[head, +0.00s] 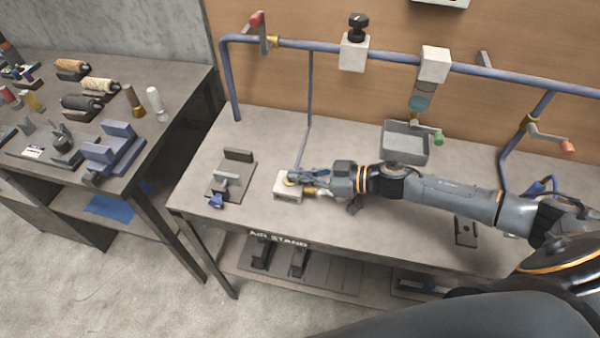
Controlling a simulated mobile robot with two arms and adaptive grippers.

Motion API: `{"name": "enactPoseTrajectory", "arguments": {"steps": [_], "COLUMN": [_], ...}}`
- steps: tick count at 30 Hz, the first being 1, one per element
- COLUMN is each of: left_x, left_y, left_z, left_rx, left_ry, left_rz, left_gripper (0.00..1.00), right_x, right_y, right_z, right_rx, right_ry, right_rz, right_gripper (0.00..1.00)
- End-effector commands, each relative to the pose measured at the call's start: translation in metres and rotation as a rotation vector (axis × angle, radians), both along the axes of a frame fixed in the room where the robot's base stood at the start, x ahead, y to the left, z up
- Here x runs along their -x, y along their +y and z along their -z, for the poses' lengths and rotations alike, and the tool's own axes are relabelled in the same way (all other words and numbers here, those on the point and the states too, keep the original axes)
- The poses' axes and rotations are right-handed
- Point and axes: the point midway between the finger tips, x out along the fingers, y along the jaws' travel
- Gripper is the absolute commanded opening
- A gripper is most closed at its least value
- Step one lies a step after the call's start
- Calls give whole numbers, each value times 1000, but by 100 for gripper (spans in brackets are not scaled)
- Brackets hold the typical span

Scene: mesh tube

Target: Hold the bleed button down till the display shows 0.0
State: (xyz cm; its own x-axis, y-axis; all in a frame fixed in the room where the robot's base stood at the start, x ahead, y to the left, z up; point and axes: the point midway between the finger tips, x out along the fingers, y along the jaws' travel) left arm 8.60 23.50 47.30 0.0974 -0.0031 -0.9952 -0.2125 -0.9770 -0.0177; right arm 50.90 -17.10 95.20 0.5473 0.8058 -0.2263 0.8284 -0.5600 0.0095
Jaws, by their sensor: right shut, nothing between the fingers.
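A small white block (287,195) sits on the air stand bench, left of the middle. A yellowish round part, possibly the bleed button, shows on its top, mostly covered by my gripper. My right gripper (293,180) is shut, with its fingertips at the top of this block. I cannot tell whether they touch or press the round part. A pale box (440,3), possibly the display, is cut off by the top edge and no reading shows. My left gripper is not in view.
Blue pipes (310,46) with red and green handled valves run behind the bench. A grey tray (405,140) stands behind my right arm. A grey fixture (230,176) is left of the white block. A side table (180,78) at left holds spools and tools.

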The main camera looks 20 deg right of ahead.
Motion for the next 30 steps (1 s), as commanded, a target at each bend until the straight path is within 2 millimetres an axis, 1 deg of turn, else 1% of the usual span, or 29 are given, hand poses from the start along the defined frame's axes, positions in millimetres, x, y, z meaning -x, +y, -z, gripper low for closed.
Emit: {"name": "enactPoseTrajectory", "arguments": {"steps": [1,4,30], "left_x": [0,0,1], "left_y": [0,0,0], "left_z": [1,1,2], "left_rx": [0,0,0], "left_ry": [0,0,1], "left_rz": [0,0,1], "left_gripper": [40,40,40], "right_x": [5,6,6], "right_y": [-1,-1,-2], "right_z": [11,14,16], "right_rx": [13,15,18], "right_ry": [18,21,23], "right_rz": [1,0,3], "right_gripper": [0,0,0]}}
